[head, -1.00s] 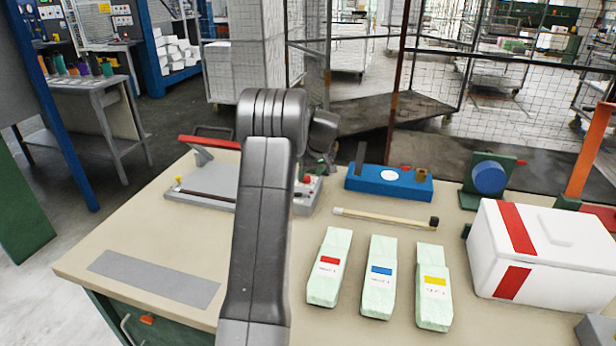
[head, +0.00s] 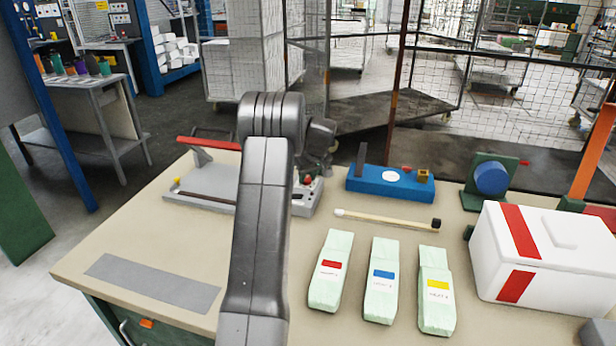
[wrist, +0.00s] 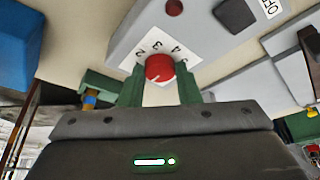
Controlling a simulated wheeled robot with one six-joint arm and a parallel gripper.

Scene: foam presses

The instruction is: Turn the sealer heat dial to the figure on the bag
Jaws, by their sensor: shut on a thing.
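The heat sealer (head: 215,180) is a grey machine with a red-handled lever at the back left of the bench. Its red heat dial (wrist: 159,67) sits on a white scale; the figures 2, 3, 4 and 5 show. My gripper (wrist: 160,84) is shut on the dial, one green finger at each side. I cannot tell for sure which figure the dial points to. Three pale green bags lie in front, with a red label (head: 331,265), a blue label (head: 382,274) and a yellow label (head: 438,284). Their print is too small to read surely.
A second red knob (wrist: 174,7) and an OFF label (wrist: 270,8) are on the sealer's panel. The bench's front left is mostly clear.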

